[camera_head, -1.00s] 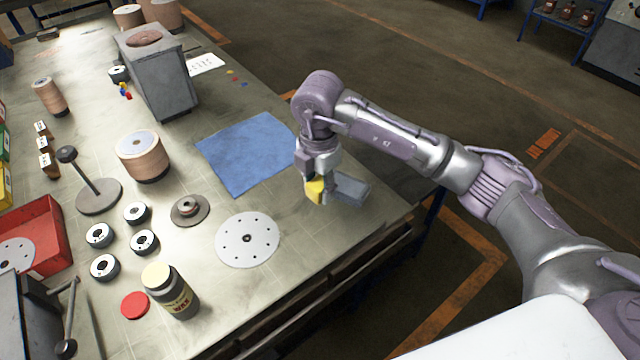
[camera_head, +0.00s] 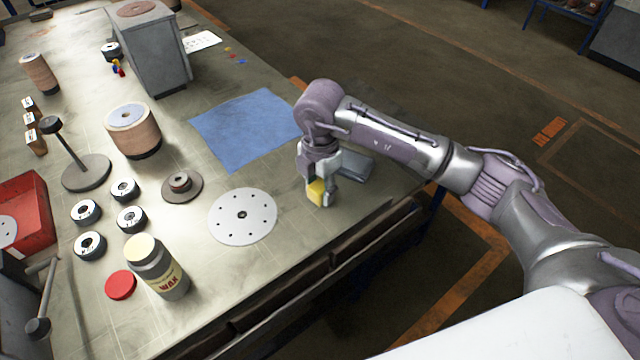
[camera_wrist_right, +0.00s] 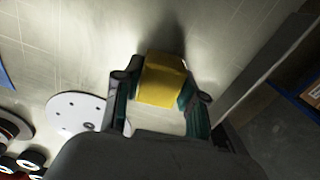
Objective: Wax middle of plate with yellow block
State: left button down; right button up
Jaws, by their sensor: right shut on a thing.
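The yellow block (camera_head: 316,192) is held between the fingers of my right gripper (camera_head: 321,190), low over the right part of the table. The block also shows in the right wrist view (camera_wrist_right: 162,80), between both fingers; I cannot tell if it touches the table. The plate, a light grey disc with small holes and a dark centre (camera_head: 243,217), lies flat to the left of the gripper, apart from it. Part of the plate shows in the right wrist view (camera_wrist_right: 80,112). An open wax jar (camera_head: 158,268) with pale wax at its mouth stands in front of the plate. My left gripper is not in view.
A red lid (camera_head: 121,285) lies beside the jar. Several small rings and a flanged hub (camera_head: 181,186) are left of the plate. A blue cloth (camera_head: 245,128) lies behind it. The table's front edge is close to the right gripper.

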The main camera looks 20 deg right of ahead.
dwell(0.4)
jog(key=shift+f+b, duration=0.4)
jog(key=shift+f, duration=0.3)
jog(key=o, duration=0.7)
jog(key=shift+r, duration=0.2)
jog(key=shift+r+p, duration=0.45)
jog(key=shift+p, duration=0.05)
jog(key=shift+c, duration=0.3)
